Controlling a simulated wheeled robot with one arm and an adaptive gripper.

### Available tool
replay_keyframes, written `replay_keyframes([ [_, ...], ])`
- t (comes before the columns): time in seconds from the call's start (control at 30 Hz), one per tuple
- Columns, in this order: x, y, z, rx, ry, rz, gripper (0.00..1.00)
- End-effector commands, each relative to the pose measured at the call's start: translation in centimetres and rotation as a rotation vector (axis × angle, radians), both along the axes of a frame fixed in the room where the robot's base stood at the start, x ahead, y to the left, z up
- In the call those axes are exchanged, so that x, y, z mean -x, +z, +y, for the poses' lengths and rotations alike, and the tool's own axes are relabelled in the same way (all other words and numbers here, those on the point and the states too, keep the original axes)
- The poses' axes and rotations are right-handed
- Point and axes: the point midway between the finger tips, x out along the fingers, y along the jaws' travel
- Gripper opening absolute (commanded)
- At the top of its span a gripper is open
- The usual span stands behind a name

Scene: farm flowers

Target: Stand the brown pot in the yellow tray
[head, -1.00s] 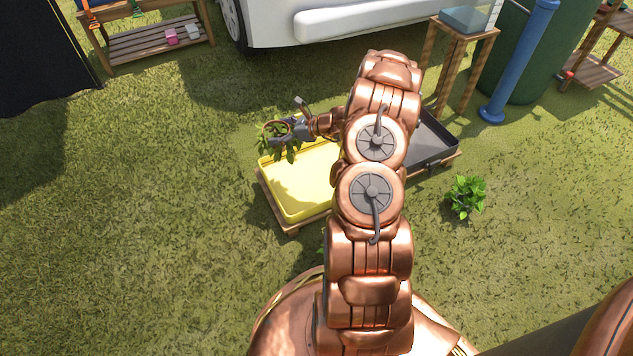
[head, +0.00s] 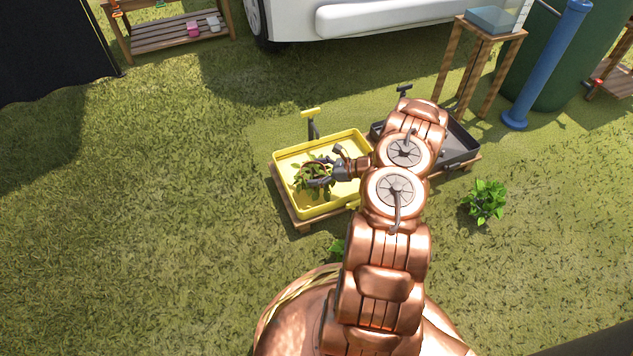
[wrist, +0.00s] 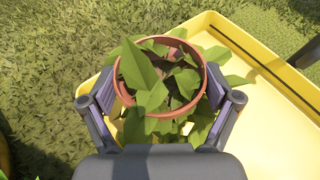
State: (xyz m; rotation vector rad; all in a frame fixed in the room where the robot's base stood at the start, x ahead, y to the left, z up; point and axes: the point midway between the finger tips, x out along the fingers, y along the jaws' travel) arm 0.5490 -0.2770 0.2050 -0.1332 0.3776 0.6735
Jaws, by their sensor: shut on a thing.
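The brown pot (wrist: 118,79) has a round rim and holds a leafy green plant. In the wrist view it sits between the two fingers of my gripper (wrist: 160,100), which is shut on it. In the head view my gripper (head: 325,178) and the plant appear over the middle of the yellow tray (head: 283,160). The tray also shows in the wrist view (wrist: 262,62), under and to the right of the pot. The leaves and fingers hide the pot's base, so I cannot tell whether it touches the tray floor.
A dark grey tray (head: 462,142) stands right of the yellow one, partly behind my arm. A leafy plant (head: 485,202) is on the grass at right. A wooden stand (head: 470,70) and a blue post (head: 545,65) are behind. Grass at left is clear.

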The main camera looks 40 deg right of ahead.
Motion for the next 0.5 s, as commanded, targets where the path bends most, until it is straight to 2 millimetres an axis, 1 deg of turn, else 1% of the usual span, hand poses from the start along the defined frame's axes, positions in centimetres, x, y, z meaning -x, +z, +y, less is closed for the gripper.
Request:
replay_keyframes([
  [0.13,0.0,-1.3,0.0,-0.001,0.0,-0.001,0.41],
  [0.3,0.0,-3.6,0.1,-0.002,0.001,0.0,0.41],
  [0.37,0.0,-3.9,0.0,-0.001,0.0,0.0,0.41],
  [0.5,0.0,-3.7,0.0,0.0,-0.001,-0.001,0.41],
])
